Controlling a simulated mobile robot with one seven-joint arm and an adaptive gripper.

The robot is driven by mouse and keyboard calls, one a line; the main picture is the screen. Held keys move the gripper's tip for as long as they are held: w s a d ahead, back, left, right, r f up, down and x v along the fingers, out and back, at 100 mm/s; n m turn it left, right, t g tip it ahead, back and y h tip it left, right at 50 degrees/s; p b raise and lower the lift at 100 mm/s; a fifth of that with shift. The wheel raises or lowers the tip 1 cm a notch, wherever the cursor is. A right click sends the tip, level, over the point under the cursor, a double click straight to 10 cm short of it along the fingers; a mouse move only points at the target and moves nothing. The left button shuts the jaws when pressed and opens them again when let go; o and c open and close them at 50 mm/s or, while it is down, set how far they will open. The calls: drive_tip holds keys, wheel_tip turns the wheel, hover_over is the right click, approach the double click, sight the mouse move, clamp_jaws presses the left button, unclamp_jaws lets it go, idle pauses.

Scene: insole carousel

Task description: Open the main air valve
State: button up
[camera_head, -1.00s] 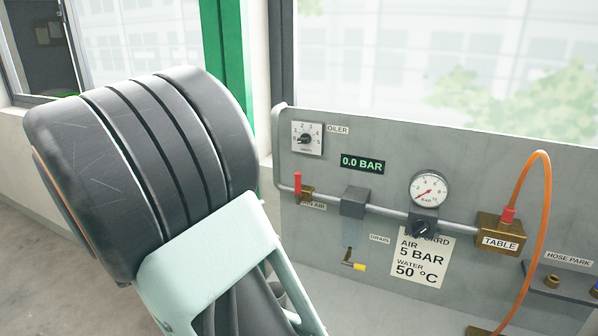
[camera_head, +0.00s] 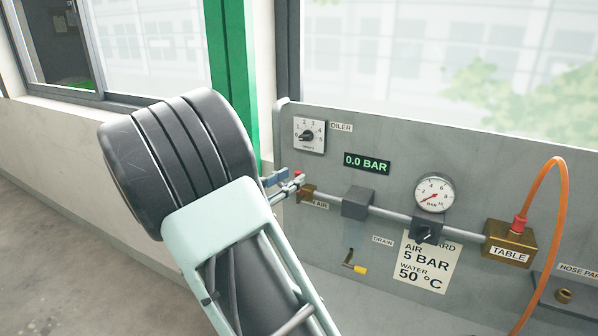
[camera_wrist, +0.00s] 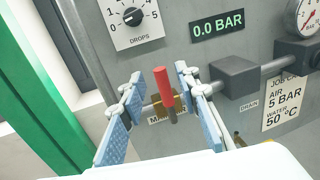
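The main air valve has a red lever (camera_wrist: 163,88) and a brass body (camera_wrist: 172,104) on the pipe at the left of the grey panel. In the wrist view the lever stands upright between my two blue finger pads. My gripper (camera_wrist: 158,98) is open around the lever, with a visible gap on both sides. In the head view my gripper (camera_head: 283,181) is at the valve body (camera_head: 307,192) and hides most of the lever. The digital display (camera_head: 367,163) reads 0.0 BAR. The round gauge (camera_head: 434,194) has its needle low.
The oiler dial (camera_head: 309,134) is above the valve. A grey block (camera_head: 358,203) sits on the pipe to its right, with a yellow-handled drain valve (camera_head: 355,266) below. Further right are a black knob (camera_head: 427,230), a brass table block (camera_head: 510,246) and an orange hose (camera_head: 553,215).

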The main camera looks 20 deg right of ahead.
sight(296, 175)
drive_tip(key=shift+x, duration=2.05)
drive_tip(key=shift+c, duration=0.7)
clamp_jaws()
